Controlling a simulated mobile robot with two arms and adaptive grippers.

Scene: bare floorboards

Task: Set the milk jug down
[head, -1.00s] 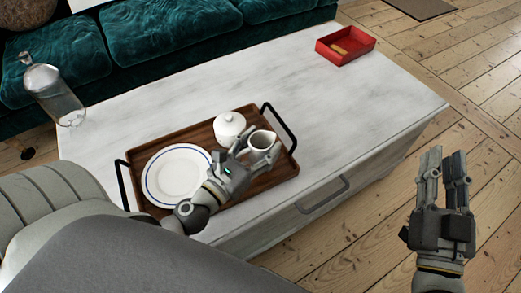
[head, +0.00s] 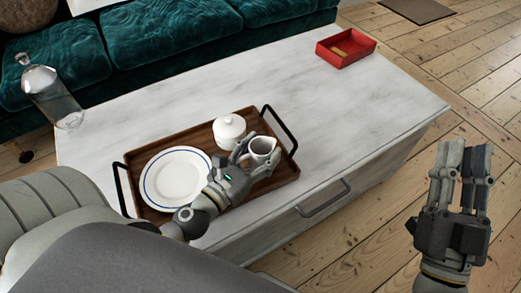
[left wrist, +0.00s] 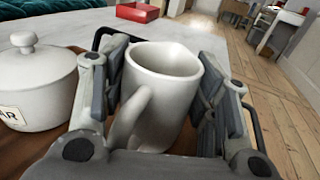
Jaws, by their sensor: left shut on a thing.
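The white milk jug (head: 262,147) is upright at the right end of the wooden tray (head: 222,202). My left gripper (head: 253,152) is shut on the jug, with a finger on either side of its body. In the left wrist view the jug (left wrist: 165,85) stands between the fingers (left wrist: 163,95), its handle towards my palm. Its base is hidden there, so I cannot tell whether it touches the tray. My right gripper (head: 465,148) is empty over the floor to the right, its fingers pointing up the picture; their gap is unclear.
A lidded white sugar bowl (head: 229,131) stands close to the jug, and a blue-rimmed plate (head: 175,177) lies on the tray's left. The tray has black handles (head: 281,129). A red box (head: 346,49) and a glass bottle (head: 52,95) stand on the pale table (head: 330,120).

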